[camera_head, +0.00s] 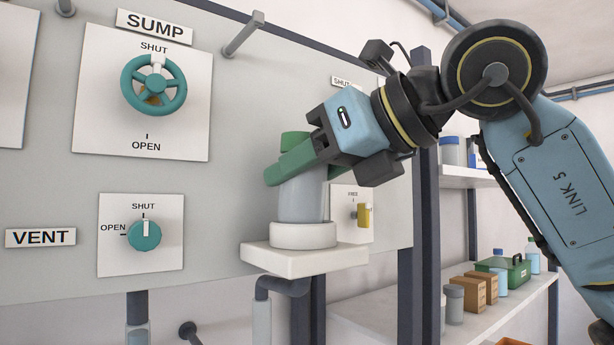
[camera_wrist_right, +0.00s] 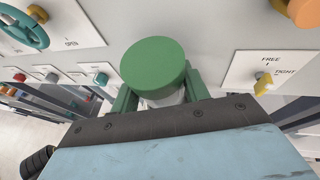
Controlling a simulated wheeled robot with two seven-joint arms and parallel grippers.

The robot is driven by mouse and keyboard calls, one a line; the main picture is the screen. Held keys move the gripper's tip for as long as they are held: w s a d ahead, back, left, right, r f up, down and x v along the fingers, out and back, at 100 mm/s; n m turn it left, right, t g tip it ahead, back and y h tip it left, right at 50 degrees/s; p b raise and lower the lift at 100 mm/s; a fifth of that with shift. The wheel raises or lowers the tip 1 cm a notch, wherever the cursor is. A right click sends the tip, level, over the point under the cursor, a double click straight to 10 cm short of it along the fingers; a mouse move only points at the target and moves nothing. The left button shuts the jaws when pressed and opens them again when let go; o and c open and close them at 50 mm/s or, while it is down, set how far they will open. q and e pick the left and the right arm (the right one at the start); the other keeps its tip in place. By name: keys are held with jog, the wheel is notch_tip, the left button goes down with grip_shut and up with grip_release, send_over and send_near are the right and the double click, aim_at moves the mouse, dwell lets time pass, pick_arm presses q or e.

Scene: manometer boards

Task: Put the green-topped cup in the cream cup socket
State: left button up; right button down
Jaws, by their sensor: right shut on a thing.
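The green-topped cup (camera_head: 303,203) stands upright in the head view, with a pale grey body and a green top (camera_head: 295,141). My right gripper (camera_head: 300,168) is shut on it just below the top, with its green fingers on either side. The cup's lower end meets the round cream cup socket (camera_head: 303,236) on its bracket. I cannot tell whether the cup is fully seated. In the right wrist view, the green top (camera_wrist_right: 153,64) shows between the fingers (camera_wrist_right: 160,95) and the socket is hidden. My left gripper is not in view.
Behind is a grey board with the SUMP handwheel (camera_head: 153,84), the VENT knob (camera_head: 144,235) and a yellow lever (camera_head: 363,215) beside the cup. A peg (camera_head: 244,33) juts out above. Shelves with boxes (camera_head: 480,287) and a green case (camera_head: 505,270) stand at the right.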

jog(key=c, duration=1)
grip_release()
jog(key=shift+w+a+f, duration=0.1)
jog(key=shift+a+f, duration=0.05)
jog(key=shift+f, duration=0.6)
jog(key=shift+o, duration=1.4)
jog(key=shift+w+a+r, duration=0.1)
jog(key=shift+w, duration=0.1)
jog(key=shift+s+d+r, duration=0.3)
jog(key=shift+s+d, duration=0.05)
jog(key=shift+d, duration=0.1)
jog(key=b+v, duration=0.3)
jog(key=v, duration=0.8)
jog(key=shift+r+b, duration=0.25)
jog(key=shift+b, duration=0.15)
